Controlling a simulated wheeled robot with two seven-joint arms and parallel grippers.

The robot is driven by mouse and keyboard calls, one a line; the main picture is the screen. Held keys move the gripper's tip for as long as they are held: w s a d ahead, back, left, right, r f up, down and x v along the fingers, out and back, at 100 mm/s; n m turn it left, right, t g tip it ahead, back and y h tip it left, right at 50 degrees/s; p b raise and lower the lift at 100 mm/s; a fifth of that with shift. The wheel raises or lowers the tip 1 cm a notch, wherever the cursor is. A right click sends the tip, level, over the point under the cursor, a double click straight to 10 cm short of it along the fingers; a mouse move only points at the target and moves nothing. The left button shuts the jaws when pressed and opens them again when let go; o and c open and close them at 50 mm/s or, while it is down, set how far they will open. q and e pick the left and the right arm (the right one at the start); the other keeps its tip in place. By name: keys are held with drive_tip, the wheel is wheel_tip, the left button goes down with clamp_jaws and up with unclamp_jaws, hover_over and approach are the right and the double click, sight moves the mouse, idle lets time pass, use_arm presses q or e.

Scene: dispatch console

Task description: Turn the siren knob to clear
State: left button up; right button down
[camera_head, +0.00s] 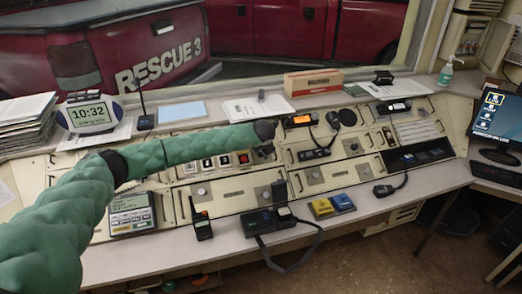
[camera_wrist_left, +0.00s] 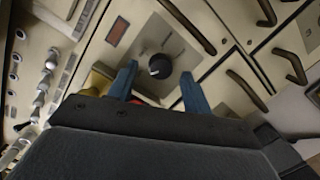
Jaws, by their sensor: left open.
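A black round knob (camera_wrist_left: 160,66) with a pale pointer mark sits on a light square plate in the left wrist view. The plate carries printed marks too small to read. My left gripper (camera_wrist_left: 158,74) is open, its two blue fingers on either side of the knob in the picture, with nothing held. Whether the fingers touch the knob cannot be told. In the head view my left arm reaches across the console, and its dark end (camera_head: 264,130) is over the middle panels, hiding part of them. My right gripper is not in view.
A red indicator (camera_wrist_left: 117,31) and dark panel handles (camera_wrist_left: 244,88) surround the plate. An orange-lit radio (camera_head: 300,121) stands right of my arm. A handheld radio (camera_head: 202,226) and a blue and yellow item (camera_head: 332,206) are along the front. A monitor (camera_head: 495,115) is at right.

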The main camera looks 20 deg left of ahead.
use_arm(q)
drive_tip(key=shift+w+a+f, duration=0.15)
drive_tip(key=shift+w+f, duration=0.15)
drive_tip(key=shift+f, duration=0.3)
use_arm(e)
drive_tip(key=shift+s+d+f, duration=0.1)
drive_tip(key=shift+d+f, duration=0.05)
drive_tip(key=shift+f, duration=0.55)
use_arm(q)
drive_tip(key=c, duration=1)
